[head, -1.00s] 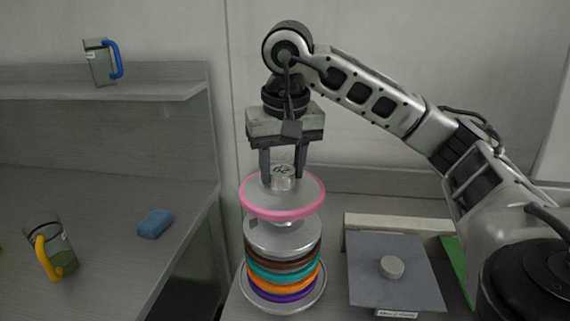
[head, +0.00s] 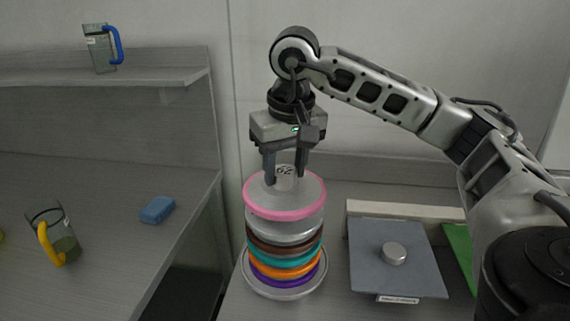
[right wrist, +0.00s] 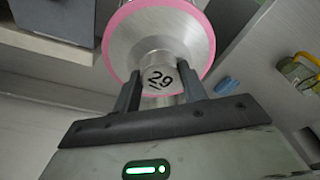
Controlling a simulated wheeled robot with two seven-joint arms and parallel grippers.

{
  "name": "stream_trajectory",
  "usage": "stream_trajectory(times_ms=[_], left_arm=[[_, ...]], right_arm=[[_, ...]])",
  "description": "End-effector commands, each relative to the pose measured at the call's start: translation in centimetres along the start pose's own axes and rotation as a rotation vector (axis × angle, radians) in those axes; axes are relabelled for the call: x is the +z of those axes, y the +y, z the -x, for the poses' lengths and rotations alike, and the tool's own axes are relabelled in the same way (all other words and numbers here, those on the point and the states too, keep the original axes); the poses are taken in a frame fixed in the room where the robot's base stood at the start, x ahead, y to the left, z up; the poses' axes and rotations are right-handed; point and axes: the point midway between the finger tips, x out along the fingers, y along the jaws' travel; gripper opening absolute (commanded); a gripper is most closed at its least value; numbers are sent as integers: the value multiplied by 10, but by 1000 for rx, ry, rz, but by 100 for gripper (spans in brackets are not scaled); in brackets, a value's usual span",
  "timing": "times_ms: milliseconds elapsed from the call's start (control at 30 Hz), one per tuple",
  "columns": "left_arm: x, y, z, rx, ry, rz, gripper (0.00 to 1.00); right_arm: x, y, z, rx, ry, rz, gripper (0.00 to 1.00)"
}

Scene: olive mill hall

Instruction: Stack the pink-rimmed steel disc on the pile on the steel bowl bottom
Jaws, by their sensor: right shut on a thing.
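The pink-rimmed steel disc (head: 310,196) is at the top of the pile in the head view, level, with a numbered knob at its centre. My right gripper (head: 285,180) is shut on that knob from above. In the right wrist view the disc (right wrist: 190,25) and its knob (right wrist: 160,75) sit between the fingers. Under it is the pile (head: 259,263): a plain steel disc, then brown, teal, orange and purple rims, on the steel bowl bottom (head: 284,293). I cannot tell whether the pink-rimmed disc touches the disc below. My left gripper is not in view.
A grey plate with a round knob (head: 394,254) lies right of the pile, beside a green sheet (head: 459,246). A blue sponge (head: 157,210) and a yellow-handled jug (head: 62,243) stand on the left counter. A blue-handled jug (head: 100,48) is on the shelf.

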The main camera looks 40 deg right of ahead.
Motion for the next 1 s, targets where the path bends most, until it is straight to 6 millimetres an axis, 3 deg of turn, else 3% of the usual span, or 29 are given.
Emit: stream_trajectory(times_ms=[467, 500, 567, 867, 1000], left_arm=[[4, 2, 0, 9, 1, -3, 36], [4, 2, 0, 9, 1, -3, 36], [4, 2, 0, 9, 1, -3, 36], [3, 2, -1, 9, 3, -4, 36], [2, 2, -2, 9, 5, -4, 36]], right_arm=[[1, 0, -9, -1, 1, 1, 34], [1, 0, -9, -1, 1, 1, 50], [1, 0, -9, -1, 1, 1, 67], [1, 0, -9, 0, 0, 1, 67], [0, -1, 3, -2, 4, 1, 67]])
